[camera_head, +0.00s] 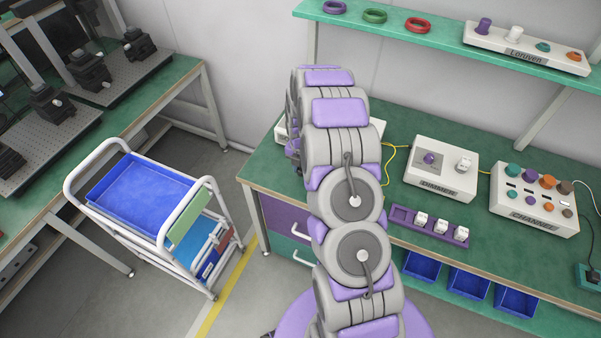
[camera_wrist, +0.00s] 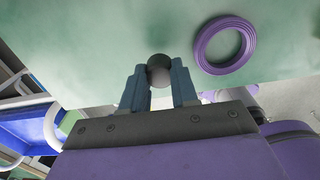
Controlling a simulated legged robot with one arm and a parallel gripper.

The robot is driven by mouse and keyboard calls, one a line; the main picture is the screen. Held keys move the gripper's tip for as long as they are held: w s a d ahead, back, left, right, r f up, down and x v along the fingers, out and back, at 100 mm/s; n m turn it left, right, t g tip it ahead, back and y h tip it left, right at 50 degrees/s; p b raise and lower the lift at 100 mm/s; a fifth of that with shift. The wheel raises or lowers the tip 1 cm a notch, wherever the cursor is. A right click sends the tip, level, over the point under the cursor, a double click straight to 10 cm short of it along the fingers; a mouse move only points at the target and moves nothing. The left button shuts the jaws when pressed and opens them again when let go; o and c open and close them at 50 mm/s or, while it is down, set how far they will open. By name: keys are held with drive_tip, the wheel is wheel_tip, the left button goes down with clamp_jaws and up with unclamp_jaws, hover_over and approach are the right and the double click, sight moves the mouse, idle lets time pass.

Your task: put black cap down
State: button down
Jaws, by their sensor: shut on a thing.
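The black cap (camera_wrist: 158,69) shows in the wrist view as a dark, round piece between my two fingertips. My gripper (camera_wrist: 159,82) is shut on it, with a blue-grey finger on each side. The cap is seen against a pale green surface (camera_wrist: 90,50); I cannot tell whether it touches that surface. In the head view my arm hides the gripper and the cap.
A purple ring (camera_wrist: 224,45) lies on the green surface, right of the cap. The green bench (camera_head: 400,125) holds the DIMMER box (camera_head: 440,170), CHANNEL box (camera_head: 534,198) and a purple holder (camera_head: 461,233). A shelf (camera_head: 446,32) hangs above. A trolley with a blue tray (camera_head: 140,193) stands left.

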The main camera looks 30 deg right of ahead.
sight(301, 171)
drive_tip(key=shift+w+d, duration=0.2)
drive_tip(key=shift+w, duration=0.1)
wheel_tip(301, 171, down, 4)
drive_tip(key=shift+r+b, duration=0.1)
drive_tip(key=shift+b, duration=0.5)
drive_tip(key=shift+r, duration=0.1)
drive_tip(key=c, duration=0.9)
unclamp_jaws()
drive_tip(key=shift+o, duration=0.2)
drive_tip(key=shift+r, duration=0.1)
